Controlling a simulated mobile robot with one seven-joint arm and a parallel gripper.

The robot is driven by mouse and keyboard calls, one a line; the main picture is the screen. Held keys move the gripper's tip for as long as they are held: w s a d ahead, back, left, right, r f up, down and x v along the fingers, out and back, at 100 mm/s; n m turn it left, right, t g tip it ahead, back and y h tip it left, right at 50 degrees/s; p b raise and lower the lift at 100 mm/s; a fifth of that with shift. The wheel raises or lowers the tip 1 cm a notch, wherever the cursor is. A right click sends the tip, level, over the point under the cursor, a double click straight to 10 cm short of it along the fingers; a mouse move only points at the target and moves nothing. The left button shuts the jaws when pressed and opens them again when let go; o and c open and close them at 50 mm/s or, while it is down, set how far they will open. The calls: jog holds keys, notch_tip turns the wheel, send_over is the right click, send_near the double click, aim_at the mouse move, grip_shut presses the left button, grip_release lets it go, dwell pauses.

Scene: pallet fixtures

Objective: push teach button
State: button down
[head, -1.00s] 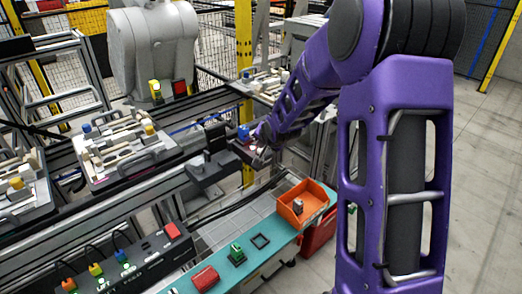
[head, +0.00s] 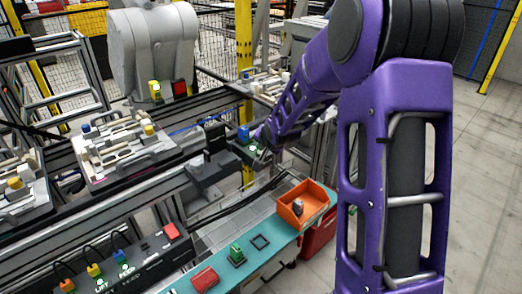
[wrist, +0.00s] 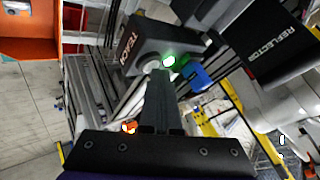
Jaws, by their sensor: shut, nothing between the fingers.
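The dark box marked TEACH (wrist: 150,42) fills the upper middle of the wrist view. A lit green lamp (wrist: 168,62) shows on its near face, with a pale round button (wrist: 152,66) beside it, partly hidden by my fingertips. My gripper (wrist: 158,76) is shut and empty, its tips at the button; I cannot tell whether they touch it. In the head view the small dark box (head: 246,152) sits at the rail's right end, with my gripper (head: 262,147) against its right side.
A dark box marked REFLECTOR (wrist: 262,45) stands right of the TEACH box. An orange bin (head: 306,205) sits on the teal bench (head: 215,262) below. A button panel (head: 120,272) is at lower left. Fixture pallets (head: 125,150) lie on the conveyor.

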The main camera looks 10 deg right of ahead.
jog(key=shift+r, duration=0.1)
jog(key=shift+r+p, duration=0.7)
jog(key=shift+r, duration=0.1)
notch_tip(320, 180, up, 5)
jog(key=p, duration=0.4)
dwell(0.6)
